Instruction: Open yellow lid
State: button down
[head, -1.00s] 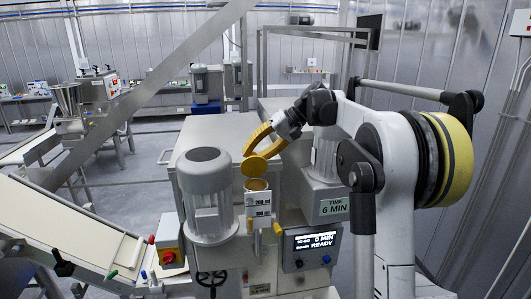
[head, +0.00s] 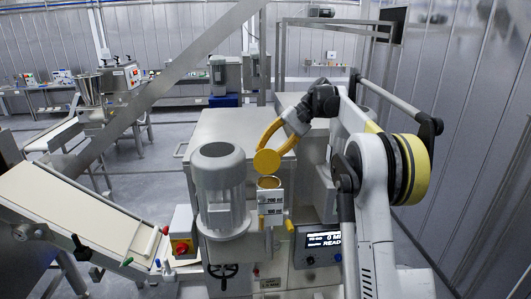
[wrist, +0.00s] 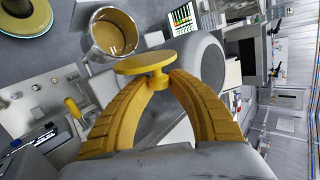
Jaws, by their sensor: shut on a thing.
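The yellow lid (head: 267,161) is a round disc with a short knob on its back. My gripper (head: 278,147) has curved yellow fingers shut on that knob, as the wrist view shows at the lid (wrist: 145,62) and the fingertips (wrist: 159,79). The lid is tilted, its flat face toward the head camera, and is held above the open metal cup (head: 269,183). In the wrist view the cup (wrist: 113,34) is uncovered, with a yellow-tan surface inside, and the lid is apart from it.
A grey motor housing (head: 219,185) stands just left of the cup. A control display (head: 318,243) is at lower right, and a pale conveyor (head: 75,215) slopes at left. The flat machine top (head: 230,124) behind is bare.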

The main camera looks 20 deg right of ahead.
jog(key=c, duration=1.2)
grip_release()
jog(key=v, duration=0.7)
jog(key=shift+d+r, duration=0.2)
jog(key=shift+r, duration=0.05)
